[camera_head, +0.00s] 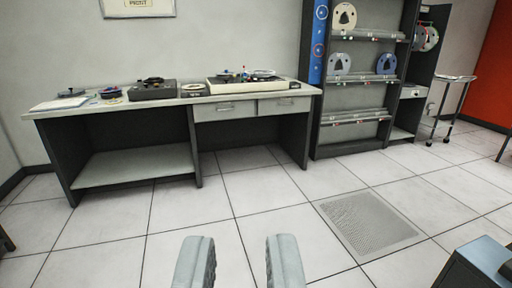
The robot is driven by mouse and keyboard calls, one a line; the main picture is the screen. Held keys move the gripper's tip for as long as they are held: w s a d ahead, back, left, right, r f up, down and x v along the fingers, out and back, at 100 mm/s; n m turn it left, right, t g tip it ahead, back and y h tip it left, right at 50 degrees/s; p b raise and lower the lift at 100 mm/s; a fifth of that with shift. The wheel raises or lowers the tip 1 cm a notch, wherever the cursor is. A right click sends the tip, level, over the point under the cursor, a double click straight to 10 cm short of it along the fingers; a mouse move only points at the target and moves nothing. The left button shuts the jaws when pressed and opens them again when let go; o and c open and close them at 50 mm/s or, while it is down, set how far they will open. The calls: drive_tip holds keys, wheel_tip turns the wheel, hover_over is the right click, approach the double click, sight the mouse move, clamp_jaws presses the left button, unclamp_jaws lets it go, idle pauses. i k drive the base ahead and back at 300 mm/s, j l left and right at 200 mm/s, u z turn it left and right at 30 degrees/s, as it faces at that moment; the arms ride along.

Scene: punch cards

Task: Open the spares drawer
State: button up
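A workbench (150,112) with a light top and dark side panels stands against the back wall. Two light grey drawers sit side by side under its right half: a left drawer (216,112) and a right drawer (285,106), each with a small handle. Both look shut. I cannot read a label that tells which one is the spares drawer. My gripper (240,262) is at the bottom of the view, its two fingers apart with only floor between them. It is open, empty and well away from the drawers.
Tiled floor between me and the bench is clear, with a perforated floor panel (367,222) at right. A dark rack (352,104) with tape reels stands right of the bench. A wheeled stand (452,105) is farther right. A dark cabinet (470,272) fills the lower right corner.

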sight(268, 107)
drive_tip(key=i, duration=3.4)
drive_tip(key=i+j+z, duration=0.15)
drive_tip(key=i, duration=0.6)
